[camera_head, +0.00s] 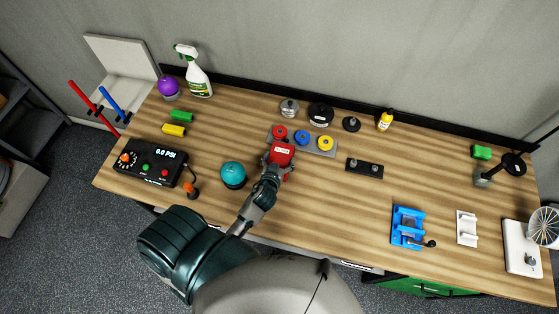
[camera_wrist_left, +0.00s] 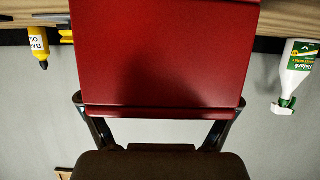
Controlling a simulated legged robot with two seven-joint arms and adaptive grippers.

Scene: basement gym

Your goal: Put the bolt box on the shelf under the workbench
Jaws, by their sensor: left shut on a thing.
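The bolt box is likely the red box with a white label (camera_head: 283,151), near the middle of the workbench (camera_head: 330,208). My left gripper (camera_head: 277,163) is shut on this red box, reaching it from the front edge side. In the left wrist view the red box (camera_wrist_left: 165,50) fills the upper middle, with a finger of my left gripper (camera_wrist_left: 160,104) along each side. I cannot tell whether the box touches the bench top. The shelf under the workbench is hidden by the bench top and my arm. My right gripper is not in view.
A teal ball-like object (camera_head: 233,174) stands just left of my gripper. A grey tray with coloured discs (camera_head: 310,149) lies right behind the box. A black plate (camera_head: 365,168) is to the right. A green cabinet (camera_head: 430,287) shows below the front edge. Front-centre bench top is clear.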

